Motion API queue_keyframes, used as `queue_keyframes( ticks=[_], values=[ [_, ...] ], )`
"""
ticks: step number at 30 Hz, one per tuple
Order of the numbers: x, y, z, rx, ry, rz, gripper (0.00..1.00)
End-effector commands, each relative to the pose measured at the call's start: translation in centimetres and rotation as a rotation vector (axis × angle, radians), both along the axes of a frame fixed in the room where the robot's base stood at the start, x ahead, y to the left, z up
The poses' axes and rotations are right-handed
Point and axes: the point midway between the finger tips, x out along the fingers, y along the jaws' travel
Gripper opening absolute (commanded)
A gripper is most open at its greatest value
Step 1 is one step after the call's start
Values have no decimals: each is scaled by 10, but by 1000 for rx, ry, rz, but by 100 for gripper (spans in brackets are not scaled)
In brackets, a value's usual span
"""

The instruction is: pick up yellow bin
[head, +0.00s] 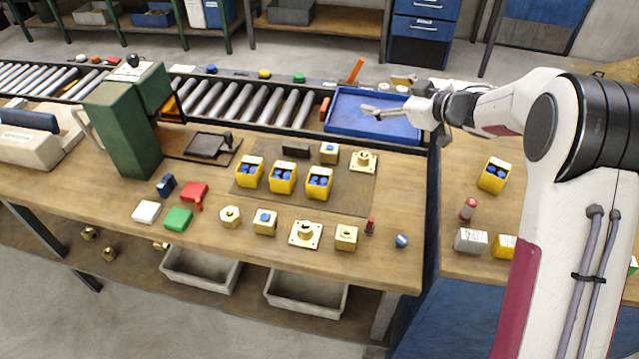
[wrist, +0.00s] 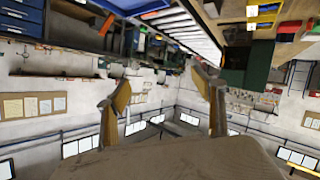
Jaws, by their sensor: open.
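Several yellow bins with blue pieces inside show in the head view. A left bin (head: 249,172), a middle bin (head: 283,178) and a right bin (head: 319,183) stand in a row on a dark mat. Another yellow bin (head: 494,176) stands on the right-hand bench. My gripper (head: 370,111) is over the blue tray at the back, above and to the right of the row, apart from all the bins. In the wrist view my gripper (wrist: 160,88) has its fingers wide apart with nothing between them. That view mostly faces the room.
The mat (head: 345,203) also bears other small parts. A green press (head: 125,125) stands left of it. Brass parts, including a flanged one (head: 305,234), line the bench front. A roller conveyor (head: 240,102) runs behind, with the blue tray (head: 345,128) at its right end.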

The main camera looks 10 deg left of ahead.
Motion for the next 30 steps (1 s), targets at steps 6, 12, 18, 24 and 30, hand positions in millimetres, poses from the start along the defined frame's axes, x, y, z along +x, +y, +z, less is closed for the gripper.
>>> queue_keyframes(
  ticks=[6,12,18,24,30],
  values=[
    [-16,29,-54,29,72,170,68],
    [-40,49,-101,59,152,326,68],
    [-72,61,-146,88,245,471,68],
    [-94,65,-172,107,311,560,68],
    [-101,65,-177,110,327,585,68]
  ],
)
